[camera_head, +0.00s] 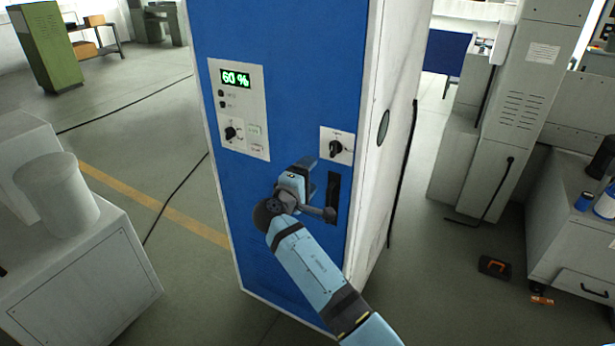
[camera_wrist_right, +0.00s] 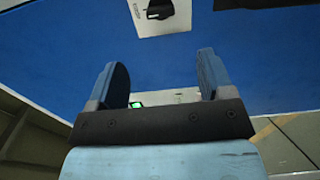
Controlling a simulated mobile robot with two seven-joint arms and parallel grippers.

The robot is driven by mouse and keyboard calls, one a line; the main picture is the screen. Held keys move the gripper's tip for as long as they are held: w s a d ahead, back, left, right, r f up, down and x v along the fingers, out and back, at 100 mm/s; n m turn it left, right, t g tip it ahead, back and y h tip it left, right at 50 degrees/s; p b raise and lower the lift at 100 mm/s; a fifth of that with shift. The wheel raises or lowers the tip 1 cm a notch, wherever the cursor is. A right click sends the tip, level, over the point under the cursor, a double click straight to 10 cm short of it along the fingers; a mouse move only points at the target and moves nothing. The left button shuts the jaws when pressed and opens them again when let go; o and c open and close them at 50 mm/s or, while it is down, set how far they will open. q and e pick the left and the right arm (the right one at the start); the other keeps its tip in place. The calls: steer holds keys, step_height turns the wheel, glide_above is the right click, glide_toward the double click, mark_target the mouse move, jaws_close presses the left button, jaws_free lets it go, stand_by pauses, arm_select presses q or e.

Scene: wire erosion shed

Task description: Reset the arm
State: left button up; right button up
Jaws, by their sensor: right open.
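My right gripper (camera_head: 307,172) is in front of the blue face of a tall cabinet (camera_head: 285,80), just below the small plate with a black rotary knob (camera_head: 335,148). In the right wrist view its two fingers (camera_wrist_right: 162,75) stand wide apart with nothing between them. The knob (camera_wrist_right: 158,9) shows at the top of that view, beyond the fingertips. I cannot tell whether the gripper touches the cabinet. A dark vertical handle (camera_head: 332,195) is beside the gripper, partly hidden by it. My left gripper is not in view.
A control panel (camera_head: 240,108) with a green "60 %" display is at the cabinet's upper left. A grey bin (camera_head: 60,195) stands on a cabinet at left. Cables cross the floor. A grey bench (camera_head: 570,225) is at right. Floor around the blue cabinet is mostly clear.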

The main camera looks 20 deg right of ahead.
steer(key=s+a+f+y, duration=0.1)
steer(key=s+f+y, duration=0.4)
steer(key=s+f, duration=0.55)
steer(key=s+a+f+y, duration=0.2)
steer(key=s+f+y, duration=0.45)
steer(key=f, duration=0.75)
steer(key=s+a+f+m+y, duration=0.1)
steer(key=s+m+y, duration=0.1)
steer(key=s, duration=0.9)
steer(key=s+a+f+m+y, duration=0.2)
steer(key=s+m+y, duration=0.1)
steer(key=s, duration=0.7)
steer(key=shift+s+f, duration=0.2)
steer(key=shift+s, duration=0.2)
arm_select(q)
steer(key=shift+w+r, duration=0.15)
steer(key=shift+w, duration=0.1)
arm_select(e)
steer(key=shift+y, duration=0.25)
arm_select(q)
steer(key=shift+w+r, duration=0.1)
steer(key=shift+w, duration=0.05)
